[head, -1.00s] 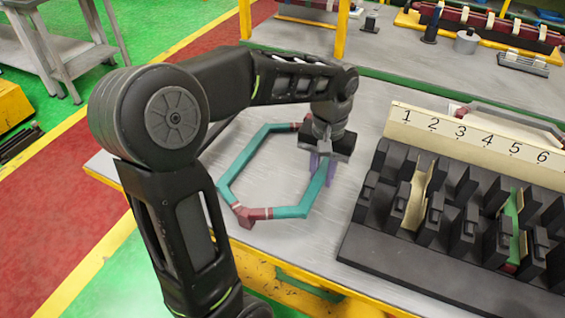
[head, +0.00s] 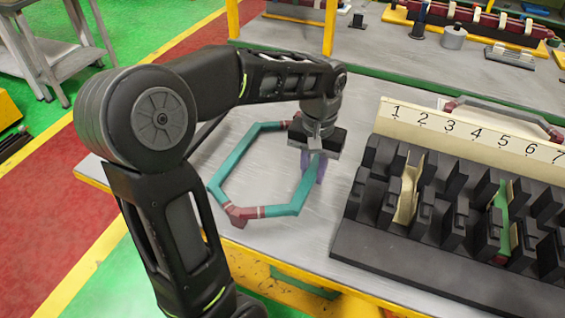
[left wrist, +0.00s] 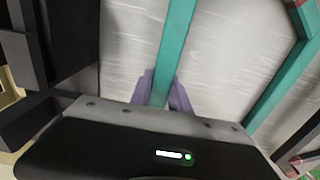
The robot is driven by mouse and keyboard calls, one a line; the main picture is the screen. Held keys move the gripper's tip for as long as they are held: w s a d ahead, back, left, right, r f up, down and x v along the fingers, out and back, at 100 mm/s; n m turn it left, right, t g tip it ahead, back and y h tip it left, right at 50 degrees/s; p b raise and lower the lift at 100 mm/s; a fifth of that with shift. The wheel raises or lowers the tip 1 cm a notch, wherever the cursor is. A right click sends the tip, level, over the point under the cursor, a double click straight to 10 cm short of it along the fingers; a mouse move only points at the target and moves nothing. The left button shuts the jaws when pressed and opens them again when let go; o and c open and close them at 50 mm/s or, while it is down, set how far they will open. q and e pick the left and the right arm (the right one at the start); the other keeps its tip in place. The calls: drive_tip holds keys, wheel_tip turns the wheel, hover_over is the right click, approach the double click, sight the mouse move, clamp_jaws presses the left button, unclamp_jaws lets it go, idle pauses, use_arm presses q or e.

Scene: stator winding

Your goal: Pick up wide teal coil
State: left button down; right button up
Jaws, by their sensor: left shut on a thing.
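The wide teal coil (head: 222,174) is a large hexagonal loop with dark red end sections, at the left part of the grey table in the head view. My left gripper (head: 312,170) is shut on the coil's right-hand side, with its purple fingers around the teal bar. In the left wrist view the teal bar (left wrist: 172,60) runs between the two purple fingertips (left wrist: 160,90). I cannot tell whether the coil is clear of the tabletop. My right gripper is not in view.
A black slotted stator block (head: 440,215) stands right of the coil, with a numbered cream board (head: 470,135) behind it. A red-and-grey coil (head: 500,112) lies behind the board. The table's yellow front edge (head: 250,262) is close to the coil.

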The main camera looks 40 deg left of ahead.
use_arm(q)
drive_tip(key=shift+r, duration=0.1)
wheel_tip(320, 180, up, 10)
drive_tip(key=shift+f+p, duration=0.1)
drive_tip(key=shift+p, duration=0.45)
idle(0.4)
